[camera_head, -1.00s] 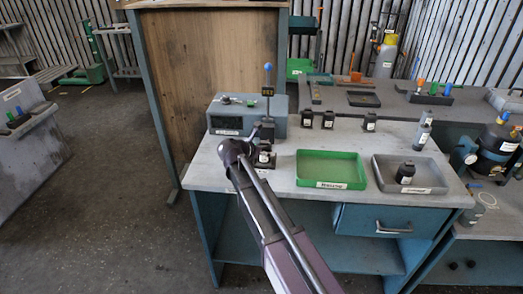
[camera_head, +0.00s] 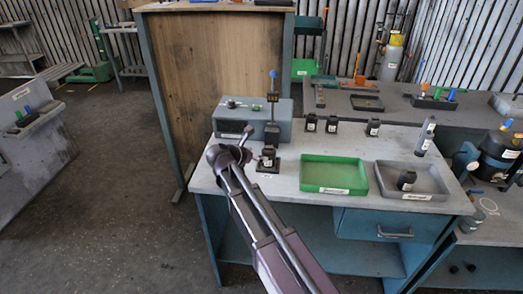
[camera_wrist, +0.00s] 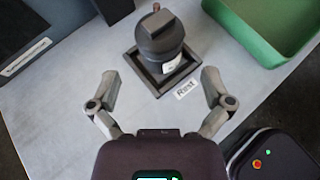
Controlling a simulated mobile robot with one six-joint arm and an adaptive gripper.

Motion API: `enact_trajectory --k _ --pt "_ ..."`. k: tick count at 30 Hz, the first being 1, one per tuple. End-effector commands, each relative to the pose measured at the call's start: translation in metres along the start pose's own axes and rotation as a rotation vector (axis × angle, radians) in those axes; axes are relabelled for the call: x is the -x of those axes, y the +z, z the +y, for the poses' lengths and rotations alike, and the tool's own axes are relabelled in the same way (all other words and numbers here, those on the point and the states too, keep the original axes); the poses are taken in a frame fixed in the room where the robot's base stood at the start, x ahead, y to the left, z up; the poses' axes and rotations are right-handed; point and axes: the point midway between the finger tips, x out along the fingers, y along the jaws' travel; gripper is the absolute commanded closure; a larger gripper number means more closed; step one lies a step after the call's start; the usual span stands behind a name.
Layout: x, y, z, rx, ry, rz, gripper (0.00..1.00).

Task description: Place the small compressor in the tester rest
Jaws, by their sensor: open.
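The small compressor (camera_wrist: 160,38) is a dark, rounded cylinder with a block on top and a small brown stub. In the wrist view it stands inside the square dark frame of the tester rest (camera_wrist: 184,79), beside a "Rest" label. It looks upright, but its underside is hidden. In the head view the compressor (camera_head: 268,155) stands on the rest's dark base in front of the tester (camera_head: 236,126). My gripper (camera_wrist: 159,80) is open and empty, its fingers apart on the near side of the compressor, not touching it.
A green tray (camera_head: 308,187) lies to the right of the rest, with a grey tray (camera_head: 437,193) holding a dark part (camera_head: 406,180) beyond it. Several small dark parts stand behind. A lever with a blue knob (camera_head: 273,74) rises behind the rest.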

Motion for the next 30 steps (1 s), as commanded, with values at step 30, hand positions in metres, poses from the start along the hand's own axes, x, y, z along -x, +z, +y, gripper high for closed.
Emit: enact_trajectory --k 30 --pt "0.051 0.000 0.000 0.000 0.000 0.000 0.00"
